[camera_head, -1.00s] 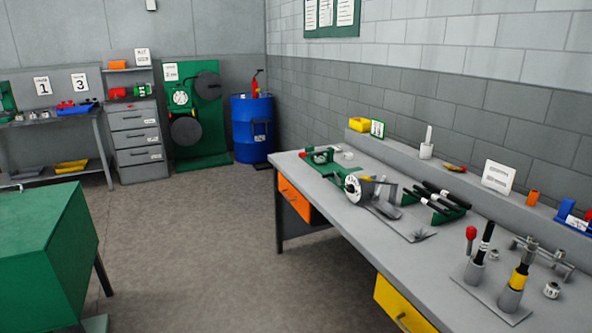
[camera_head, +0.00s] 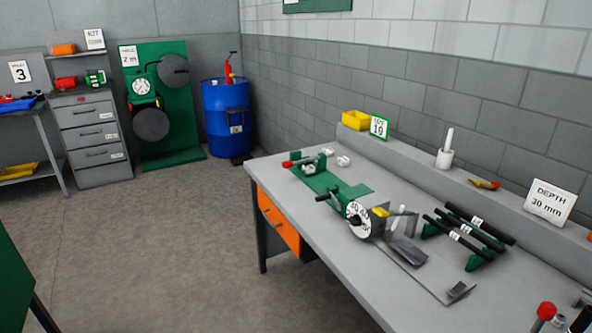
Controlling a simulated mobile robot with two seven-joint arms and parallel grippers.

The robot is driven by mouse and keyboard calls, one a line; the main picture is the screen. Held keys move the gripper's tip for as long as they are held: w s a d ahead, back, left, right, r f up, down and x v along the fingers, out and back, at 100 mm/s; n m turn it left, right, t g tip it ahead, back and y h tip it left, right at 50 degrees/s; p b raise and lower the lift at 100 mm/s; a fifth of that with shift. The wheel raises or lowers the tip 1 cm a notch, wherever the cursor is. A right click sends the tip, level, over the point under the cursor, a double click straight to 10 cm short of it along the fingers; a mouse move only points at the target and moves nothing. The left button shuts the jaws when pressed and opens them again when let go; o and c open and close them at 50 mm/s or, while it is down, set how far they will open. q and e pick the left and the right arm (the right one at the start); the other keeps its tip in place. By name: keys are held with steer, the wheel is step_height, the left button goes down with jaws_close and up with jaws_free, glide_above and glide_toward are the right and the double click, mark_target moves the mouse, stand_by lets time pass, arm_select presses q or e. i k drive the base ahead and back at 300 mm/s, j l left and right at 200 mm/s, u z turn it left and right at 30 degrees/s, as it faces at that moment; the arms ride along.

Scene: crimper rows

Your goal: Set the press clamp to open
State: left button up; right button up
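On the grey workbench (camera_head: 315,237) stands a green device with a white dial (camera_head: 359,220), a grey body and a small yellow part on top. Behind it a green clamp-like fixture with a red-tipped lever (camera_head: 293,163) sits on a green plate (camera_head: 322,182). I cannot tell for sure which of these parts is the press clamp, or whether it is open or shut. Neither of my grippers is in view.
Several black rods (camera_head: 474,228) rest on green holders right of the dial. A red-topped item (camera_head: 546,311) stands at the near bench edge. A blue barrel (camera_head: 228,118) and grey drawers (camera_head: 95,140) stand behind. The floor (camera_head: 175,240) left of the bench is clear.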

mark_target(308, 161)
steer(key=i+z, duration=0.1)
steer(key=i+j+z, duration=0.1)
steer(key=z, duration=0.25)
steer(key=j+z, duration=0.15)
steer(key=z, duration=0.15)
steer(key=i+j+z, duration=0.15)
steer(key=z, duration=0.2)
steer(key=j+z, duration=0.25)
steer(key=j, duration=0.15)
steer(key=i+j+z, duration=0.1)
steer(key=j+z, duration=0.2)
steer(key=j, duration=0.15)
steer(key=j+z, duration=0.25)
steer(key=j, duration=1.6)
